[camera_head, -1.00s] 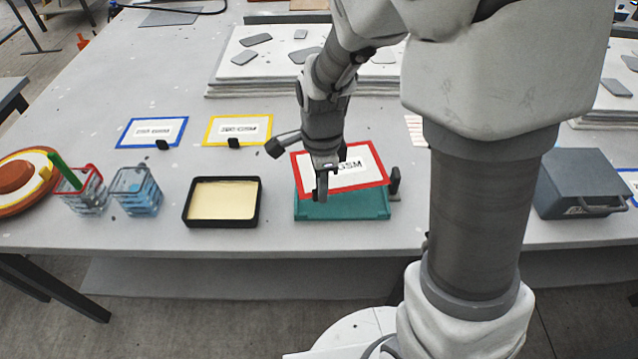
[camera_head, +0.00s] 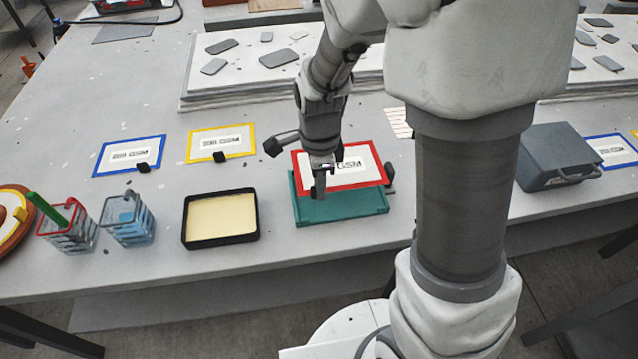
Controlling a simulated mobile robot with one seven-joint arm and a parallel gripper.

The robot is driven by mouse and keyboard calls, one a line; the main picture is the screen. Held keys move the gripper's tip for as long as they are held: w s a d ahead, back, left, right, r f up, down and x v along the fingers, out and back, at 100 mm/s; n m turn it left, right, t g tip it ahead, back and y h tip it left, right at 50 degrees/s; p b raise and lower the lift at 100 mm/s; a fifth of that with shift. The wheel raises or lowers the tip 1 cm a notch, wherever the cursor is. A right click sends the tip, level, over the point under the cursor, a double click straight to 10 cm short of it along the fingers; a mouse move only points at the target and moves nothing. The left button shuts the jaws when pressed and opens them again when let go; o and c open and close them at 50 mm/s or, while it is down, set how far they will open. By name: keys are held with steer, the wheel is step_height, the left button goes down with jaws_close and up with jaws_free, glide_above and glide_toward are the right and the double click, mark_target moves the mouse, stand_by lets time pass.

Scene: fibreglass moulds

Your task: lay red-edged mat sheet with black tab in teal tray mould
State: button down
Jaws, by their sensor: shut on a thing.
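The red-edged mat sheet (camera_head: 352,176) is white with printed lettering, partly hidden by my gripper. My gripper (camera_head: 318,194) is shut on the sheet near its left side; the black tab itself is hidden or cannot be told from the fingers. The sheet is above the teal tray mould (camera_head: 345,207), covering most of its opening. The mould's front wall and left edge show below and beside the sheet. I cannot tell whether the sheet touches the mould.
A black tray with a cream inside (camera_head: 188,222) stands left of the mould. Blue-edged (camera_head: 128,154) and yellow-edged (camera_head: 220,141) sheets lie behind it. Wire baskets (camera_head: 128,222) stand farther left. A grey box (camera_head: 556,155) is at the right.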

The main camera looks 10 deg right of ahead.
stand_by(0.3)
steer(key=shift+f+b, duration=2.25)
steer(key=shift+f, duration=1.15)
steer(key=shift+f, duration=0.25)
steer(key=shift+f+b, duration=0.35)
steer(key=shift+f, duration=0.35)
steer(key=c, duration=0.8)
jaws_free()
step_height(320, 180, up, 18)
steer(key=p, duration=0.4)
steer(key=shift+f, duration=0.25)
